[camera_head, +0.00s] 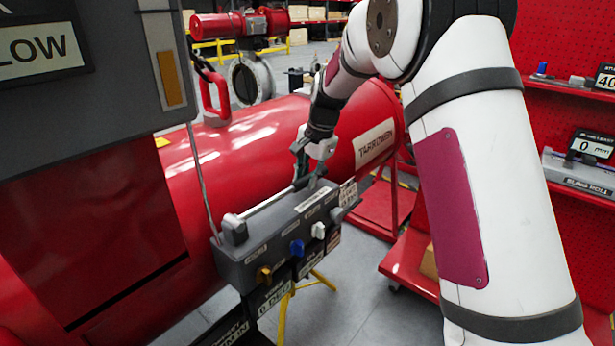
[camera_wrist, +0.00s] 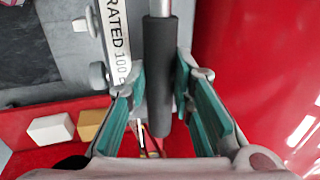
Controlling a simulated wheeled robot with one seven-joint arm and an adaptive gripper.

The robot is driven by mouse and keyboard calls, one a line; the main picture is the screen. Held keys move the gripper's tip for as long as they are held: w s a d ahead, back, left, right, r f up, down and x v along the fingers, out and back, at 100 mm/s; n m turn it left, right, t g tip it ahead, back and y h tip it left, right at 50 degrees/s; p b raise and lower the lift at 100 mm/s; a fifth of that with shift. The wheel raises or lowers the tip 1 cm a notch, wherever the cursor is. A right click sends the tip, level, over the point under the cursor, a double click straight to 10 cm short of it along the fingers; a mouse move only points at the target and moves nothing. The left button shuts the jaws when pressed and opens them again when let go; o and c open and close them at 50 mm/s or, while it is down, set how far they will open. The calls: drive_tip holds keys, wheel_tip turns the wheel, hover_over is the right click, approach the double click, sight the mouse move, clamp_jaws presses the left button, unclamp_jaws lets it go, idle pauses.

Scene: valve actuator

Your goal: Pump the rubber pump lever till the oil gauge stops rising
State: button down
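The pump lever is a pale metal rod (camera_head: 268,203) running along the top of a grey box (camera_head: 290,228). Its black rubber grip (camera_wrist: 160,70) shows in the wrist view. My gripper (camera_head: 308,172) is at the lever's far end. In the wrist view my gripper (camera_wrist: 166,105) is open, with one green-padded finger on each side of the rubber grip. I cannot tell whether either pad touches it. An amber upright strip (camera_head: 169,78), possibly the oil gauge, is on a grey panel (camera_head: 150,40) at upper left.
A large red cylinder (camera_head: 250,140) lies behind the box. Brown, blue and white knobs (camera_head: 297,247) stick out of the box front. A display (camera_head: 40,50) at upper left shows "LOW". Red shelves (camera_head: 570,90) stand at right. Grey floor (camera_head: 370,285) is open in front.

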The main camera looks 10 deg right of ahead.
drive_tip(key=r+t+h+p, duration=0.1)
drive_tip(key=r+p, duration=0.1)
drive_tip(key=r, duration=0.1)
drive_tip(key=s+a+r+t+h+p, duration=0.1)
drive_tip(key=r, duration=0.2)
drive_tip(key=r+h+p, duration=0.1)
drive_tip(key=r+p, duration=0.1)
drive_tip(key=r, duration=0.1)
drive_tip(key=shift+s+a+r+n+t+h+p, duration=0.1)
drive_tip(key=shift+s+a+n+t+h+p, duration=0.2)
drive_tip(key=shift+a+n+t, duration=0.1)
drive_tip(key=shift+a+r+h+p, duration=0.25)
drive_tip(key=shift+r+h+p, duration=0.15)
drive_tip(key=shift+r+p, duration=0.35)
drive_tip(key=c, duration=1.4)
unclamp_jaws()
drive_tip(key=v, duration=1.2)
drive_tip(key=shift+s, duration=0.25)
drive_tip(key=shift+f, duration=0.15)
